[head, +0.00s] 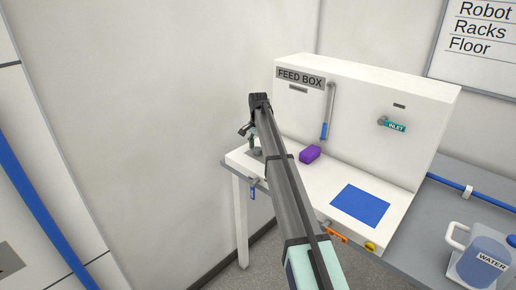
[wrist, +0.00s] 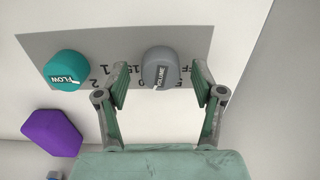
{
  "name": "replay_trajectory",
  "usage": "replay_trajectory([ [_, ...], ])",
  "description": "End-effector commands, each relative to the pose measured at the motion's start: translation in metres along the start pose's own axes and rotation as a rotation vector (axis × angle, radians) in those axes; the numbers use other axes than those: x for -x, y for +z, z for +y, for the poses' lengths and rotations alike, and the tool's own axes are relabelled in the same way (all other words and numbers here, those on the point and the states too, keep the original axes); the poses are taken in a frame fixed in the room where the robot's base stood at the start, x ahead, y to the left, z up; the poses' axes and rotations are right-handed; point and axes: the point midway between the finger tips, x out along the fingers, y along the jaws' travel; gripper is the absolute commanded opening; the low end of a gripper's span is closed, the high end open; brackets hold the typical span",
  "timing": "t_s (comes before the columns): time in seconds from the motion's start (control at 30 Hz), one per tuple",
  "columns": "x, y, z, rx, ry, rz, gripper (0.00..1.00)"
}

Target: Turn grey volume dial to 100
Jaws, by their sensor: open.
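My gripper (wrist: 162,88) is open, with one finger on each side of the dial and small gaps showing between pads and dial. In the head view my gripper (head: 256,132) is at the left end of the feed box, where my arm hides most of the dial area.
A teal flow dial (wrist: 67,70) stands left of the grey dial, with a purple block (wrist: 52,138) nearby. The feed box (head: 365,115) has an inlet tap (head: 392,124) and a blue pad (head: 360,205). A water jug (head: 482,258) stands at the right. A wall is close on the left.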

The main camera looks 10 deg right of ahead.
Motion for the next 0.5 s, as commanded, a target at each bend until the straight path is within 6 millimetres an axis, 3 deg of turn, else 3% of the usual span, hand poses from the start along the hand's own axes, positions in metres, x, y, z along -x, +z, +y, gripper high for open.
replay_trajectory([
  [0.27, 0.014, -0.001, -0.001, 0.0, -0.002, 0.001, 0.68],
  [0.5, 0.056, -0.001, -0.001, 0.0, -0.002, 0.002, 0.68],
])
